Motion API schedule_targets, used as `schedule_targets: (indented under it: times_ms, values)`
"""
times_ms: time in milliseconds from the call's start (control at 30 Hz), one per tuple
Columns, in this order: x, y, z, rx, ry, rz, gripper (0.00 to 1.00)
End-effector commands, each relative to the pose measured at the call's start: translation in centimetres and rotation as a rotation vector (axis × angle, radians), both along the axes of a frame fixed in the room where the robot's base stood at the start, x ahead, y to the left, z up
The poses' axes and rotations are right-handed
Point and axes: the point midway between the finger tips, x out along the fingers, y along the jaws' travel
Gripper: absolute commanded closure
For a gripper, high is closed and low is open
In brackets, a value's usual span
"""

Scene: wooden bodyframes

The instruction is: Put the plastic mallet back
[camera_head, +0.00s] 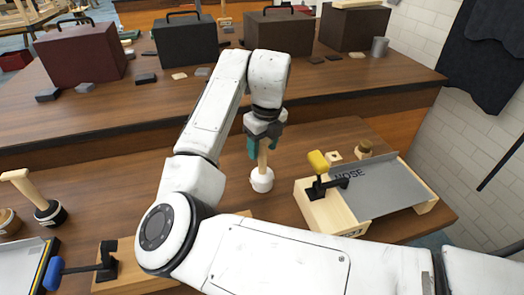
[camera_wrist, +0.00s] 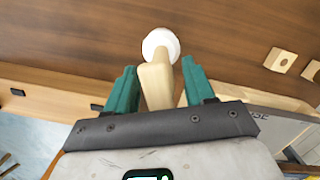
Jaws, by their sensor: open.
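The plastic mallet has a white head (camera_head: 262,181) and a pale wooden handle. It stands head down on the wooden bench, handle up. In the wrist view the white head (camera_wrist: 160,43) lies just beyond the fingertips and the handle (camera_wrist: 157,88) runs back between the fingers. My gripper (camera_head: 262,148) is above the head, its teal fingers on either side of the handle.
A wooden fixture with a grey plate (camera_head: 385,188) and yellow-handled clamp (camera_head: 318,163) stands to the right. A black-headed mallet (camera_head: 50,212) and blue-handled clamp (camera_head: 54,272) are at the left. Dark cases (camera_head: 185,43) line the raised rear bench. Bare bench surrounds the white head.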

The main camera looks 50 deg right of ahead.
Motion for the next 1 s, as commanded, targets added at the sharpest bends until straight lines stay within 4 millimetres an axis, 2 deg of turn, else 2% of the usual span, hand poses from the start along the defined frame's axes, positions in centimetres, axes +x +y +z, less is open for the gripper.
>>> schedule_targets:
  times_ms: [200, 433, 600, 1000]
  values:
    - [-0.5, 0.1, 4.7, -0.002, -0.004, -0.001, 0.46]
    - [-0.9, 0.2, 8.3, -0.001, -0.003, 0.001, 0.46]
    - [-1.1, 0.2, 9.4, 0.000, 0.000, 0.000, 0.46]
    - [-1.1, 0.2, 9.6, 0.000, 0.000, 0.001, 0.46]
